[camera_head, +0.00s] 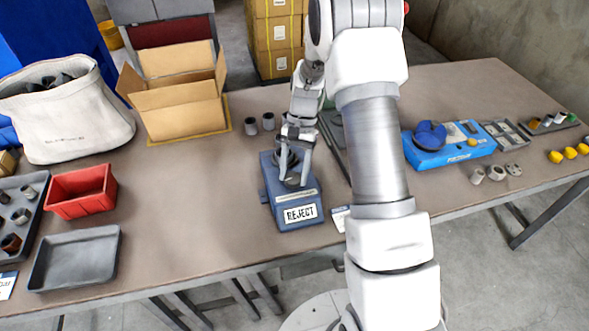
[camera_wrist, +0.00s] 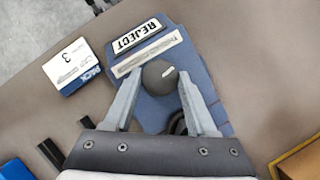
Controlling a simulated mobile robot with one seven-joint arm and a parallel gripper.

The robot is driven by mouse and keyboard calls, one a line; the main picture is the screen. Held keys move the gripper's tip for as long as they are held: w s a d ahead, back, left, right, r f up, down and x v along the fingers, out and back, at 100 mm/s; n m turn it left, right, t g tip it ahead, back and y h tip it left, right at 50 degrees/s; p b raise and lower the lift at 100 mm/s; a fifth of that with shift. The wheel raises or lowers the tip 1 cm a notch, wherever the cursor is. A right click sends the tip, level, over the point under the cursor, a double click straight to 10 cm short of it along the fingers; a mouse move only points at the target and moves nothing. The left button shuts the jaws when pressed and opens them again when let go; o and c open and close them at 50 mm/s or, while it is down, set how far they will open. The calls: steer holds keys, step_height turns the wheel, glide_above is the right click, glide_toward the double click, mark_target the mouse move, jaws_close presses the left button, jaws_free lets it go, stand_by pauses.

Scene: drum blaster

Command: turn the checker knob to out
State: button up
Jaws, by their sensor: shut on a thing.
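The checker is a blue box with a white REJECT plate on its front; it stands on the table in the head view (camera_head: 268,190) and shows in the wrist view (camera_wrist: 202,66). Its knob (camera_wrist: 159,75) is round and dark, with a short white mark tilted slightly upward to the right. My gripper (camera_wrist: 159,85) has one finger on each side of the knob and is shut on it. In the head view my gripper (camera_head: 293,178) reaches down onto the checker's top and partly hides the knob. A pale strip between knob and plate has lettering too small to read.
A small blue-and-white card box (camera_wrist: 76,66) lies beside the checker. Dark cylinders (camera_head: 260,123) stand behind it. A red bin (camera_head: 80,191), grey tray (camera_head: 75,258) and open carton (camera_head: 180,105) are at left. A blue case (camera_head: 450,150) is at right. Table left of the checker is clear.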

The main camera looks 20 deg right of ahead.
steer(key=n+h, duration=0.1)
steer(key=n, duration=0.1)
steer(key=n+p, duration=0.1)
steer(key=n, duration=0.1)
steer(key=shift+a+n+g+h, duration=0.15)
steer(key=shift+n+g+h, duration=0.25)
steer(key=n+h, duration=0.1)
steer(key=n, duration=0.2)
steer(key=shift+a+n, duration=0.1)
steer(key=shift+n, duration=0.2)
steer(key=n+h, duration=0.1)
steer(key=n, duration=0.1)
steer(key=n+h, duration=0.1)
steer(key=n, duration=0.1)
steer(key=shift+a+t+p, duration=0.1)
steer(key=shift+t+p, duration=0.2)
steer(key=shift+n+t+h, duration=0.3)
steer(key=shift+n+h, duration=0.2)
steer(key=shift+n, duration=1.2)
steer(key=shift+s, duration=0.1)
steer(key=o, duration=1.4)
steer(key=shift+c, duration=0.2)
steer(key=shift+r, duration=0.1)
